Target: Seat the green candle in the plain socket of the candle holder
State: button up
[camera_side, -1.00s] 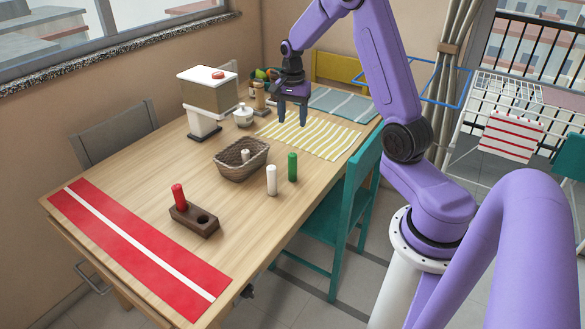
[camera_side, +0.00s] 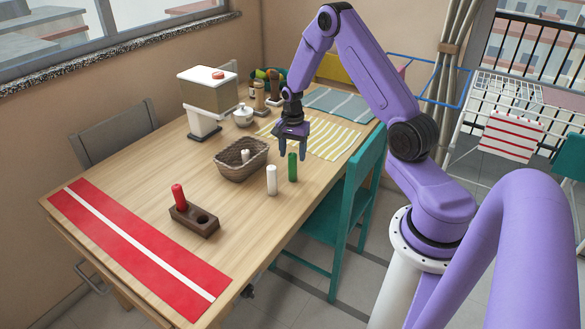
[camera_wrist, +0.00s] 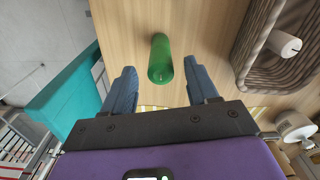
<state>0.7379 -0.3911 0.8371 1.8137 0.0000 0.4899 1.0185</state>
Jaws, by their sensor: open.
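The green candle (camera_side: 292,167) stands upright on the table, right of a white candle. In the wrist view the green candle (camera_wrist: 160,60) shows ahead, between the lines of my two fingers. My gripper (camera_side: 291,154) is open and empty, close above and behind the green candle in the side view; I cannot tell the exact gap. The gripper (camera_wrist: 162,88) also shows with its fingers apart in the wrist view. The dark brown candle holder (camera_side: 195,220) lies nearer the front. A red candle (camera_side: 179,196) stands in its left socket; its right socket (camera_side: 202,219) is empty.
A white candle (camera_side: 272,180) stands just left of the green one. A wicker basket (camera_side: 240,170) with a white candle inside is further left. A red runner (camera_side: 140,250) with a white stripe covers the table's front left. Bare wood lies between candles and holder.

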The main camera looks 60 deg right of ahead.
aim_at(293, 161)
jog(key=shift+d+f, duration=0.15)
jog(key=shift+f, duration=2.2)
grip_shut()
